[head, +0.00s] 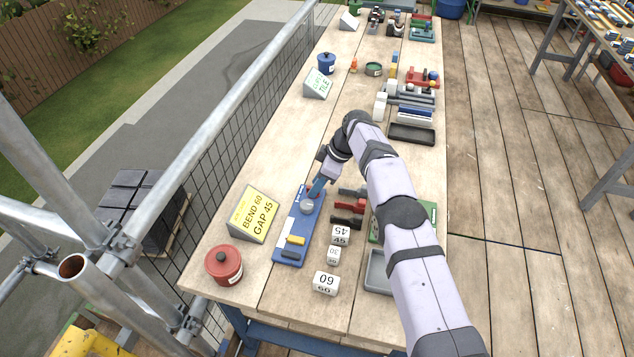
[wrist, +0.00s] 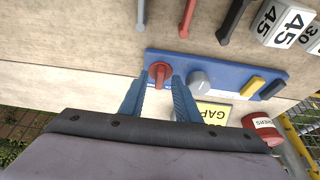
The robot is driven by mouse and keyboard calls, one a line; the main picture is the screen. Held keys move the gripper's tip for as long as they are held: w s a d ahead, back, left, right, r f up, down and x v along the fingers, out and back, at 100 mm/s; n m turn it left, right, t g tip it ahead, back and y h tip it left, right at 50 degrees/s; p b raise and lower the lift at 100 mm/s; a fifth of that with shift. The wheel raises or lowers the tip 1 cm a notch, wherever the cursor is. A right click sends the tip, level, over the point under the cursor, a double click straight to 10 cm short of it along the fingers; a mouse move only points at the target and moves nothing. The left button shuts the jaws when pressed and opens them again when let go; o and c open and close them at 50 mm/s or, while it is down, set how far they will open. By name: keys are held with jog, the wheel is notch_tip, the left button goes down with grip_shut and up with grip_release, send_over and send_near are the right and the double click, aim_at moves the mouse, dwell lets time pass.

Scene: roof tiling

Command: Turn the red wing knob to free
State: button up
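The red wing knob (wrist: 159,73) sits at one end of the blue panel (wrist: 220,72); its raised wing points up and down in the wrist view. My gripper (wrist: 161,80) is open, with its two blue fingers apart and their tips at either side of the knob. I cannot tell whether they touch it. In the head view my gripper (head: 317,187) is low over the far end of the blue panel (head: 291,245) and largely hides the knob. Lettering by the knob is too small to read.
The panel also carries a grey round knob (wrist: 198,80), a yellow lever (wrist: 250,87) and a dark lever (wrist: 272,89). A yellow sign (head: 254,213) reads BEND 60 GAP 45.

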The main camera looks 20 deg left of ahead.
jog(key=shift+f, duration=0.1)
grip_shut()
